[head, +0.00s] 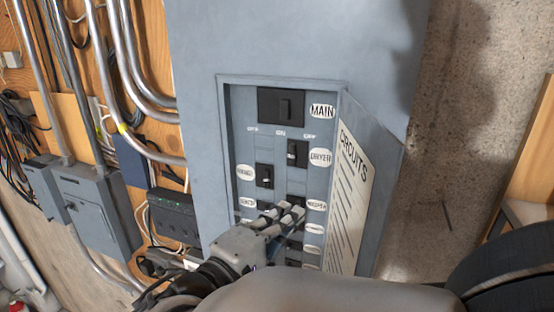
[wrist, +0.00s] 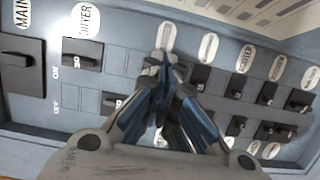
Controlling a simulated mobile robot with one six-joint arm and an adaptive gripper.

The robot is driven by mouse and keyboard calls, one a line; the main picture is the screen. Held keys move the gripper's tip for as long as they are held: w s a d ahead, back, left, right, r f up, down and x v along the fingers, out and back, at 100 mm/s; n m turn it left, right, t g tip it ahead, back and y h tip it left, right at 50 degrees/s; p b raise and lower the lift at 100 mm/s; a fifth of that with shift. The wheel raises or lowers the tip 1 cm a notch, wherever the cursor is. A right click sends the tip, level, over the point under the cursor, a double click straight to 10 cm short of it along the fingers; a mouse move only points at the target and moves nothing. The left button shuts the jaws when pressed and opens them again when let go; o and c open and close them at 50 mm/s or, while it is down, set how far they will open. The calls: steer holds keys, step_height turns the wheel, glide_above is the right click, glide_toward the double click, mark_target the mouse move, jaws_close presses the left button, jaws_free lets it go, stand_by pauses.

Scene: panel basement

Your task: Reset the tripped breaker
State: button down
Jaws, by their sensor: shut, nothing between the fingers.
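The grey breaker panel (head: 232,110) stands open in the head view. The MAIN breaker (head: 282,105) is at the top. The DRYER breaker (head: 298,153) is below it on the right, and another breaker (head: 264,176) is on the left. My gripper (head: 292,210) is shut and empty, in front of the right column by an oval label (head: 317,205). In the wrist view my fingertips (wrist: 163,60) cover the breaker by that label (wrist: 167,38). Contact cannot be told. More black breakers (wrist: 235,86) run on to the right there. I cannot tell which breaker is tripped.
The panel door (head: 352,190) with its CIRCUITS list is swung open close to the right of my gripper. Conduits (head: 125,60) and grey boxes (head: 88,205) line the wall at left. Bare concrete wall (head: 460,130) is at right.

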steer(key=s, duration=0.1)
steer(key=s+a+b, duration=0.1)
steer(key=s, duration=0.1)
steer(key=s+a, duration=0.1)
steer(key=s, duration=0.1)
steer(key=shift+s, duration=0.25)
steer(key=shift+a, duration=0.1)
stand_by(0.3)
